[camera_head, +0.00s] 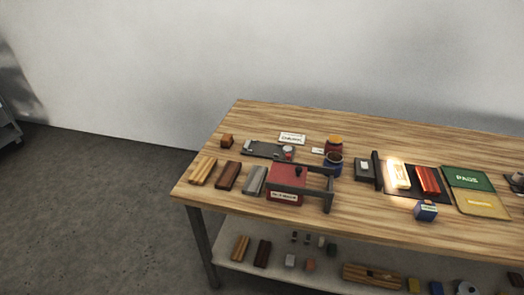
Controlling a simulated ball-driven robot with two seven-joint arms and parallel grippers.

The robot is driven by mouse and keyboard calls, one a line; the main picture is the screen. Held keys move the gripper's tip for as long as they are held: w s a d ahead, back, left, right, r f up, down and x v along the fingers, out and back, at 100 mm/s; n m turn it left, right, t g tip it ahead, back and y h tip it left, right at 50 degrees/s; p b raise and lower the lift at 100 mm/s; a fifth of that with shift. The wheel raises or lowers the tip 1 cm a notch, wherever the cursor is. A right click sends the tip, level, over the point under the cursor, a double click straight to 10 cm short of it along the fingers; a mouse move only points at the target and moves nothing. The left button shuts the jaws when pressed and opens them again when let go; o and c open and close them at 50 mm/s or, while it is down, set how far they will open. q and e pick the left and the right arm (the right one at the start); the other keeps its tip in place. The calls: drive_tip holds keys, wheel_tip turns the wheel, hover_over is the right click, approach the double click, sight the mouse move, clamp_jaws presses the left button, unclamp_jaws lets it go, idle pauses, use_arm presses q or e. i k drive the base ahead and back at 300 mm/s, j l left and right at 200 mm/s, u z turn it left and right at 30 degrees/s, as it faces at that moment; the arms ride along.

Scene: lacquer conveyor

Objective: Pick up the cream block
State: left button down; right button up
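A pale, brightly lit block (399,174) stands out on the table and is the closest match to the cream block. It lies on a dark mat (397,192), just left of a red block (427,180) and apart from it. The glare on it hides its exact colour and edges. Neither of my grippers shows in the head view.
A lower shelf (235,262) holds more items.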

sight(398, 176)
drive_tip(key=z, duration=0.45)
drive_tip(key=i+z, duration=0.1)
drive_tip(key=z, duration=0.4)
drive_tip(key=i+l+z, duration=0.1)
drive_tip(key=z, duration=0.85)
drive_tip(key=i+j+z, duration=0.2)
drive_tip(key=i+j, duration=0.05)
drive_tip(key=i, duration=0.1)
